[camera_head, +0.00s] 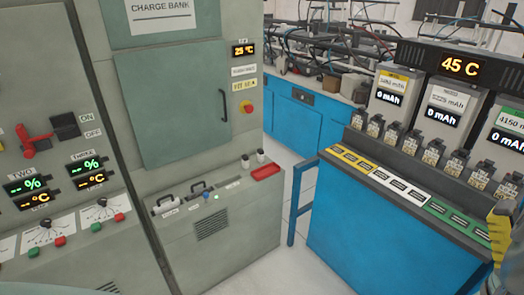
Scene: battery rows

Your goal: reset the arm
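A yellow, jagged-edged part (501,232) with dark grey below it shows at the right edge, in front of the blue battery stand (375,243). It looks like part of my arm or gripper, cut off by the picture edge. No pair of fingertips can be made out, and nothing held is visible.
A grey charge bank cabinet (180,105) with a red lever (33,141) fills the left. Blue cabinets (305,118) stand behind. Several batteries line the stand under a "45 C" display (459,67). Floor shows between cabinet and stand.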

